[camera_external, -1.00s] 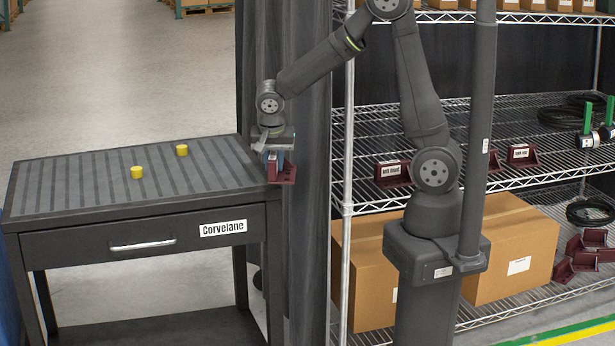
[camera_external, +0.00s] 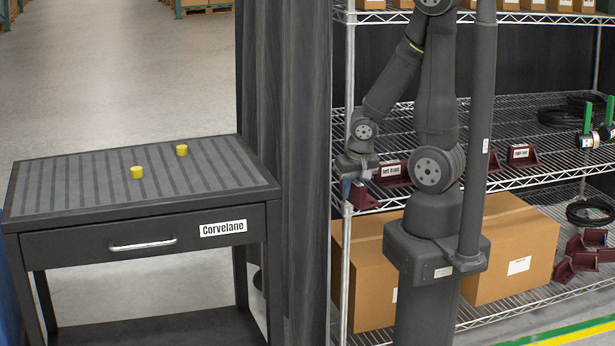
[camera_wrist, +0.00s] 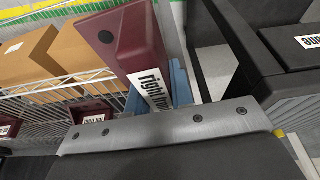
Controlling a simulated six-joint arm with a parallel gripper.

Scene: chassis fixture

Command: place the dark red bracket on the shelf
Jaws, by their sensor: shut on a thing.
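My gripper (camera_external: 355,182) is shut on a dark red bracket (camera_external: 364,198), which hangs below it at the left front corner of the wire shelf (camera_external: 520,183). I cannot tell whether the bracket touches the shelf. Another dark red bracket (camera_external: 391,172), labelled "left front", stands on the shelf just right of the held one. More dark red brackets (camera_external: 521,154) stand farther right, partly behind my arm.
A metal shelf post (camera_external: 349,110) stands close to my gripper. Cardboard boxes (camera_external: 512,255) fill the lower level, with loose red brackets (camera_external: 580,262) at right. Black cable coils (camera_external: 570,113) lie far right. The dark bench (camera_external: 100,185) at left carries two yellow cylinders (camera_external: 137,172).

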